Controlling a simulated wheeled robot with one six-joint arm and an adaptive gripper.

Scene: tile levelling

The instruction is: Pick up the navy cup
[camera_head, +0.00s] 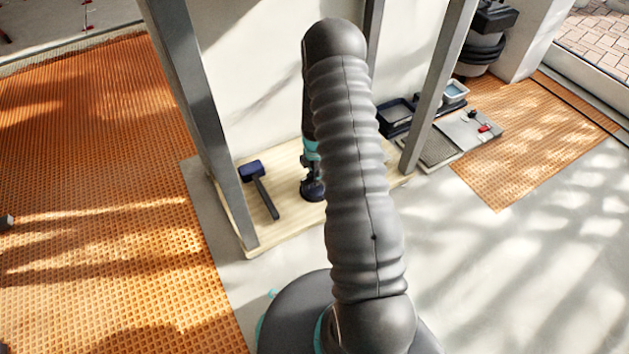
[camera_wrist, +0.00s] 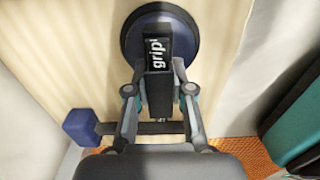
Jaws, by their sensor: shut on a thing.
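The navy cup is a round suction cup with a navy rim and a black handle lettered "grip"; in the wrist view its disc (camera_wrist: 134,39) is at the top middle. My gripper (camera_wrist: 157,72) has its two fingers closed on either side of the black handle. In the head view the navy cup (camera_head: 313,190) is at the bottom of my gripper (camera_head: 311,168), over the pale wooden board (camera_head: 285,225). My arm hides part of this area. I cannot tell whether the cup touches the board or hangs just above it.
A mallet with a navy head (camera_head: 251,170) lies on the board to the left of the cup; it shows in the wrist view too (camera_wrist: 80,127). Grey posts (camera_head: 195,90) (camera_head: 437,85) stand at both sides. Trays (camera_head: 397,112) and a grey slab (camera_head: 468,129) lie at the right.

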